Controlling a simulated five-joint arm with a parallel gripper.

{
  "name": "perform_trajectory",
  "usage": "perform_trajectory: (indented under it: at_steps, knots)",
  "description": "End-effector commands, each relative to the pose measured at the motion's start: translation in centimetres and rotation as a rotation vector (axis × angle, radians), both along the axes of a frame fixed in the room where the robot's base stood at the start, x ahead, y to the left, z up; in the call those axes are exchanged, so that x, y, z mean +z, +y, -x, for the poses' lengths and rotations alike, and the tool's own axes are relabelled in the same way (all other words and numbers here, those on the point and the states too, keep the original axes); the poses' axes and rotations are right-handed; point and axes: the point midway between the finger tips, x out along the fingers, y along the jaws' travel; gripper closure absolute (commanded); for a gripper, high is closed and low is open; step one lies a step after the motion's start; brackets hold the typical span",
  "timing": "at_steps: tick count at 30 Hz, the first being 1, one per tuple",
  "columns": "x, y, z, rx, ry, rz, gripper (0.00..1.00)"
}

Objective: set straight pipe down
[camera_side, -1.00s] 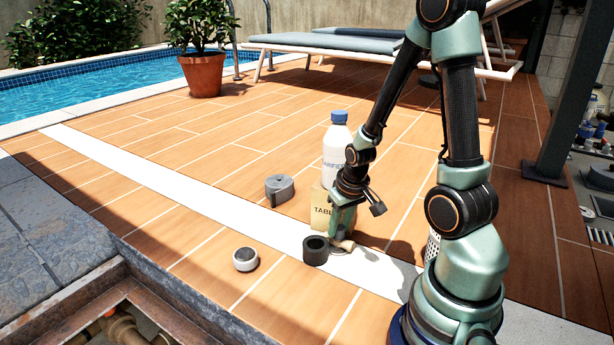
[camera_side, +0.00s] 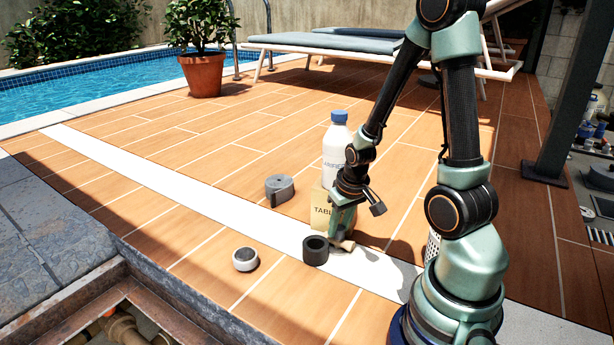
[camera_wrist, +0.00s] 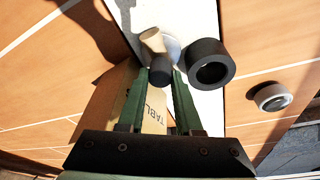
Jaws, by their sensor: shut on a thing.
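My gripper (camera_wrist: 160,77) is low over the pale strip of the paving, fingers pointing down, as the side view (camera_side: 340,236) also shows. It is shut on a small piece that I take to be the straight pipe (camera_wrist: 161,73). Its near end looks dark between the fingertips. A tan cylinder (camera_wrist: 153,40) shows just beyond; I cannot tell whether the two are one piece. The tan part (camera_side: 346,244) sticks out right of the fingers in the side view, close to the pale strip. Whether it touches is unclear.
A black ring (camera_side: 315,250) stands close left of my gripper. A round white-rimmed part (camera_side: 245,259) lies farther left. A grey fitting (camera_side: 279,189), a white bottle (camera_side: 337,150) and a tan box (camera_side: 320,207) stand behind. The open pit (camera_side: 110,305) is at the lower left.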

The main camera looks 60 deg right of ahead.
Motion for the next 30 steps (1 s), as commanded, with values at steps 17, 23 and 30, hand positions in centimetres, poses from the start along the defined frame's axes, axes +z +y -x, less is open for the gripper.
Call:
perform_trajectory:
  at_steps: [17,23,30]
  knots:
    - [2.5,-0.1,-0.1,0.0,-0.005,0.003,1.0]
    - [5.2,-0.1,-0.2,0.0,-0.008,0.004,1.0]
    - [9.7,-0.1,-0.2,0.0,-0.009,0.006,1.0]
